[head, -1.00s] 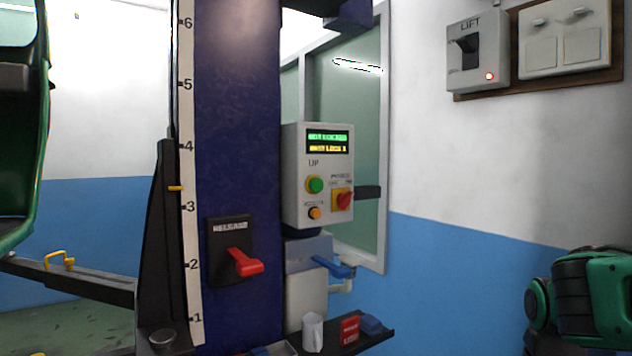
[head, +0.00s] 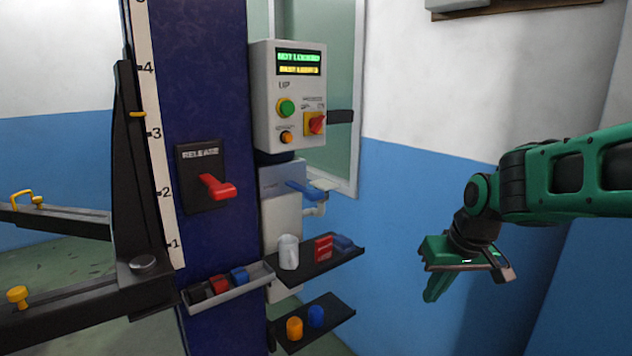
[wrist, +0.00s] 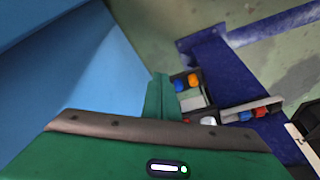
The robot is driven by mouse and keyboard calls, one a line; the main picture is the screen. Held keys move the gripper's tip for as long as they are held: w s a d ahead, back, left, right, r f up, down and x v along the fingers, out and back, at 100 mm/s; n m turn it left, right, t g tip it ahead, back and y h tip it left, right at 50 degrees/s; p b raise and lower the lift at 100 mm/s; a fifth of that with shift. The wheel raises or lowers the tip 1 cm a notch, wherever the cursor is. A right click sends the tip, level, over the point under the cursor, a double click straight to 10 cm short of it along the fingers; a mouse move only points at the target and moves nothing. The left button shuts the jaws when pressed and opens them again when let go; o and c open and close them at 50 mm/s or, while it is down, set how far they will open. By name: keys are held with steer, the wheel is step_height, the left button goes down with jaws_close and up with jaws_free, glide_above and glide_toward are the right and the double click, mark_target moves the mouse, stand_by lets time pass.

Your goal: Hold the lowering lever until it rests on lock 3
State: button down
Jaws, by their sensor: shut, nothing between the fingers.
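A blue lever (head: 307,191) sticks out from the grey unit under the control box; I take it for the lowering lever. A red handle (head: 216,187) is on the black RELEASE plate on the blue column. The number scale (head: 160,150) runs up the column's edge, and the yellow pointer (head: 138,114) sits a little above 3. The control box display (head: 299,63) is lit green and yellow; its small text is blurred. My green gripper (head: 436,289) is shut and empty, well right of the lever and lower. Its fingers also show in the wrist view (wrist: 160,97).
A shelf (head: 335,262) with a white cup and red and blue items juts out below the lever. A grey tray (head: 232,288) and a lower shelf (head: 318,325) also hold small things. Black lift arms (head: 60,225) stand at the left. Space between gripper and shelves is clear.

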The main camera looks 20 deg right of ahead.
steer(key=w+a+r+n+t+y, duration=0.1)
steer(key=w+a+r+n+t, duration=0.1)
steer(key=w+r, duration=0.3)
steer(key=w+a+r+n+t+y, duration=0.2)
steer(key=w+r+t, duration=0.3)
steer(key=w, duration=0.9)
steer(key=w+a+r+n+t+y, duration=0.2)
steer(key=w+r, duration=0.4)
steer(key=w, duration=0.4)
steer(key=shift+w+a+n+t, duration=0.25)
steer(key=shift+a+n+t, duration=0.05)
steer(key=shift+a+t, duration=0.6)
steer(key=shift+r, duration=0.1)
steer(key=w+a+f, duration=0.3)
steer(key=w+f, duration=0.3)
steer(key=w, duration=0.3)
steer(key=shift+f, duration=0.25)
steer(key=shift+w+a, duration=0.1)
